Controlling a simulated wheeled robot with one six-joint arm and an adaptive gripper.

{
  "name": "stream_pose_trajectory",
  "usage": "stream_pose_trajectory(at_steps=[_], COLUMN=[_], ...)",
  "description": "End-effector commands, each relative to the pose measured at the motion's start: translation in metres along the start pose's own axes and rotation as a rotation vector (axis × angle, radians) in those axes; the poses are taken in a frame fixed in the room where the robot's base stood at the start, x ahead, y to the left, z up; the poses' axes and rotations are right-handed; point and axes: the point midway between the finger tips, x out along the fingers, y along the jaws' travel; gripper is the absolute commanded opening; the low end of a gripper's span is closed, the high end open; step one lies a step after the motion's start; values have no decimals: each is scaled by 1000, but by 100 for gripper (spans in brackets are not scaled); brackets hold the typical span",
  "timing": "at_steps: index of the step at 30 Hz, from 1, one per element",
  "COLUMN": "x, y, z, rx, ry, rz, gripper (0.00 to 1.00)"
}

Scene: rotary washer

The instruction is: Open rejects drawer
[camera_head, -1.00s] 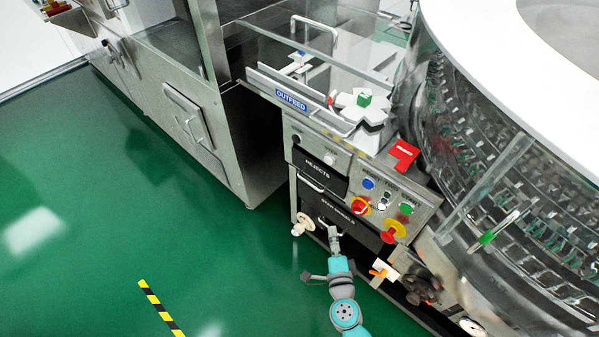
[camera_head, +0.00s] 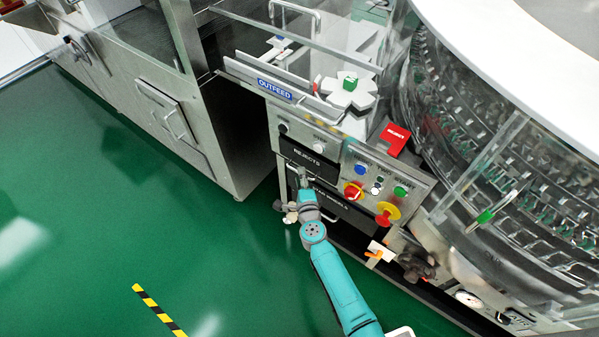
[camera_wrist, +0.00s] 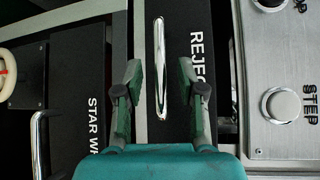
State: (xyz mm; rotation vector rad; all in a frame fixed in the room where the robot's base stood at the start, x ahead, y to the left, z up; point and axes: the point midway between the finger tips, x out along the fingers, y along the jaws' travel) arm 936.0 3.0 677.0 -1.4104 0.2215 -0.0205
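The rejects drawer (camera_head: 318,166) is a black front with white lettering, under the outfeed panel, and looks shut. In the wrist view its dark front (camera_wrist: 197,18) fills the middle, with a chrome bar handle (camera_wrist: 160,68) running up the picture. My gripper (camera_head: 304,174) is at this drawer front in the head view and hides part of it. In the wrist view my gripper (camera_wrist: 161,72) is open, one finger on each side of the handle. I cannot tell whether the fingertips touch the drawer front.
The star wheels drawer (camera_head: 350,212) lies just below, with its own handle (camera_wrist: 38,140). A cream knob (camera_wrist: 6,70) is beyond it. The control panel (camera_head: 410,182) with buttons and red-yellow switches is to the right. Green floor (camera_head: 120,220) is open at the left.

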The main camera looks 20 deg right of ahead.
Motion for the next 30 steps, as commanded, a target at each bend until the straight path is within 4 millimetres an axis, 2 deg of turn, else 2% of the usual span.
stream_pose_trajectory(at_steps=[6, 18, 19, 23, 30], x=[21, 26, 26, 26, 26], y=[0, 0, 0, 0, 0], z=[0, 0, 0, 0, 0], rx=[-1, 0, 0, 0, 0], ry=[-1, -1, -1, -1, -1], rz=[0, 0, 0, 0, 0], gripper=[39, 39, 34, 2, 0])
